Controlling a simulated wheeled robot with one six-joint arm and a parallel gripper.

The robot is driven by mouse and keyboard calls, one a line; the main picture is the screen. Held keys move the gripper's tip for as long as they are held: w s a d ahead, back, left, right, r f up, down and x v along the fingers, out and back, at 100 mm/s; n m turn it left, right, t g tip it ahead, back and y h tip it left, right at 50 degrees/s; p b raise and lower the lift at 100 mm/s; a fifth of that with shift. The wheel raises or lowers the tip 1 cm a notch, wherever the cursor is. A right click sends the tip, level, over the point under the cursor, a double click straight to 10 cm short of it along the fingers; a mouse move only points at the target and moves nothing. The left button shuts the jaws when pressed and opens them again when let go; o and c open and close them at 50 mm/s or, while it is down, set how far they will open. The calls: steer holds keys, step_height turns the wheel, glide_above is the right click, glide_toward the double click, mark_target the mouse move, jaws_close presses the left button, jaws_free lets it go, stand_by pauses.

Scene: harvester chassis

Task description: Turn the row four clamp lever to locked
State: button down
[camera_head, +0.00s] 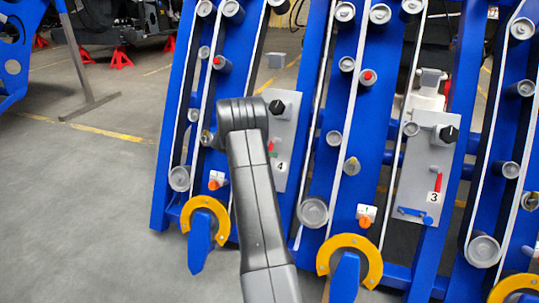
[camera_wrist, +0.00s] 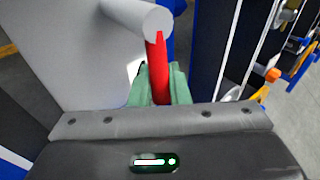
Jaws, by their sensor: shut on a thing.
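The row four plate (camera_head: 283,125) is a grey panel marked 4, partly hidden behind my arm in the head view. Its red clamp lever (camera_head: 270,147) shows only as a small bit beside my arm. In the wrist view the red lever (camera_wrist: 157,55) runs from a pale round boss (camera_wrist: 157,22) down between the green fingers of my gripper (camera_wrist: 158,84). The fingers are shut on the lever, one on each side. The grey plate (camera_wrist: 75,45) also fills the left of the wrist view. In the head view my gripper is mostly hidden by my arm.
A black knob (camera_head: 277,107) sits on the row four plate above the lever. To the right, the row three plate (camera_head: 411,180) has its own red lever (camera_head: 437,182) and a blue handle (camera_head: 414,213). Blue rails (camera_head: 335,130) with rollers flank the plates. Open floor lies left.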

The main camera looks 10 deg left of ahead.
steer(key=c, duration=1.4)
jaws_free()
steer(key=shift+a, duration=0.1)
steer(key=shift+c, duration=0.2)
steer(key=p+v, duration=0.4)
steer(key=v, duration=0.9)
steer(key=shift+s+a+r, duration=0.2)
steer(key=shift+a, duration=0.1)
steer(key=shift+d, duration=0.1)
steer(key=b+x, duration=0.4)
steer(key=x, duration=1)
steer(key=shift+s+r, duration=0.1)
steer(key=shift+r, duration=0.05)
